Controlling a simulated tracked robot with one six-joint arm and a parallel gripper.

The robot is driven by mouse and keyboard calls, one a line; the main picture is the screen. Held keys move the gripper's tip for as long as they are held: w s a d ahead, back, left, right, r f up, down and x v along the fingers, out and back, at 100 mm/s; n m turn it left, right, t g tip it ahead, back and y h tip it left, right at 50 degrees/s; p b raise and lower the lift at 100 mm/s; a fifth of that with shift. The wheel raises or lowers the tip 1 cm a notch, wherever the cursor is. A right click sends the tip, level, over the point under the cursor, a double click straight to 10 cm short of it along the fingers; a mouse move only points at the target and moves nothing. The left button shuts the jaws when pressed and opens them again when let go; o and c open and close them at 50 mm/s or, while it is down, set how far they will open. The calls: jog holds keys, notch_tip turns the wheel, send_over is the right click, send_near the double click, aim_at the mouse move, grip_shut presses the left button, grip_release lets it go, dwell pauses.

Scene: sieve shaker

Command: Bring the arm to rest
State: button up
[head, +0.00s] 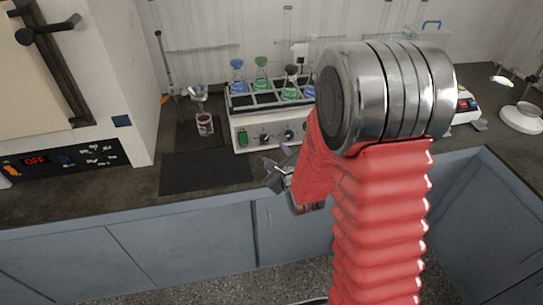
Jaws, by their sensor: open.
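My red-sleeved arm with a metal joint fills the middle right of the head view. My gripper (276,168) is partly hidden behind the arm, left of it. It is open, and I see nothing between its jaws. It is at the front edge of the dark bench top (205,135), in front of the shaker (268,128). I cannot tell its exact height above the bench.
The shaker holds several flasks with blue and green liquid (262,82). A glass beaker (205,124) stands left of it, behind a dark mat (205,172). An oven with an "OFF" display (35,160) stands at the left. A white device (466,106) stands right of my arm.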

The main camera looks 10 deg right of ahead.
jog(key=shift+s+d+r, duration=0.15)
jog(key=shift+s+r, duration=0.05)
jog(key=shift+s, duration=0.45)
jog(key=shift+n, duration=0.3)
